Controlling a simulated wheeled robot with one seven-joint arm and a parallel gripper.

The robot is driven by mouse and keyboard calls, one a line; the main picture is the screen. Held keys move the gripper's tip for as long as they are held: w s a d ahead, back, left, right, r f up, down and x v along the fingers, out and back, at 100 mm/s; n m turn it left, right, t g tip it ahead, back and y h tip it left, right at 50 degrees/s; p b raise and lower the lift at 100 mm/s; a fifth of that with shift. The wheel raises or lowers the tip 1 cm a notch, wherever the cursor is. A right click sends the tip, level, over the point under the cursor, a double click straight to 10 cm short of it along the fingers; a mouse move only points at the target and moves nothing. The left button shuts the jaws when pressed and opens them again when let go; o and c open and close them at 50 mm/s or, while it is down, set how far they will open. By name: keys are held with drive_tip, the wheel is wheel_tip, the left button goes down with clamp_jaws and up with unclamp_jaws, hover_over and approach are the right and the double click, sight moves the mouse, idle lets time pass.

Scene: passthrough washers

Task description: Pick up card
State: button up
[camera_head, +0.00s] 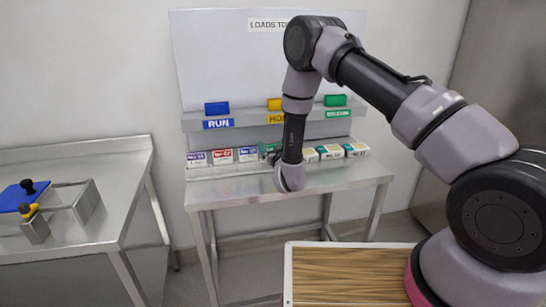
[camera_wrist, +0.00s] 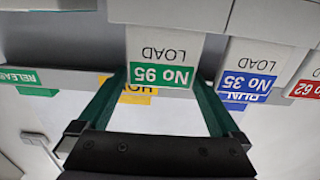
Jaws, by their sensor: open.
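A white card marked "No 95 LOAD" with a green band (camera_wrist: 161,62) appears upside down in the wrist view. My gripper (camera_wrist: 161,84) is open, with one dark green finger at each side of this card. I cannot tell whether either finger touches it. The card marked "No 35" with a blue band (camera_wrist: 247,82) is beside it on the right, and one with a red "No 62" band (camera_wrist: 305,90) is farther right. In the head view, my gripper (camera_head: 270,152) is at the row of cards, mostly hidden by my wrist.
The cards stand on a steel bench (camera_head: 230,190). Above them is a shelf with RUN (camera_head: 218,124), HOLD (camera_head: 277,118) and green RELEASE (camera_head: 338,114) labels. A steel counter (camera_head: 110,190) with a blue-topped item stands left. A wood-grained board (camera_head: 345,275) is in front.

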drive_tip(key=c, duration=1)
drive_tip(key=shift+c, duration=0.2)
drive_tip(key=shift+r, duration=0.1)
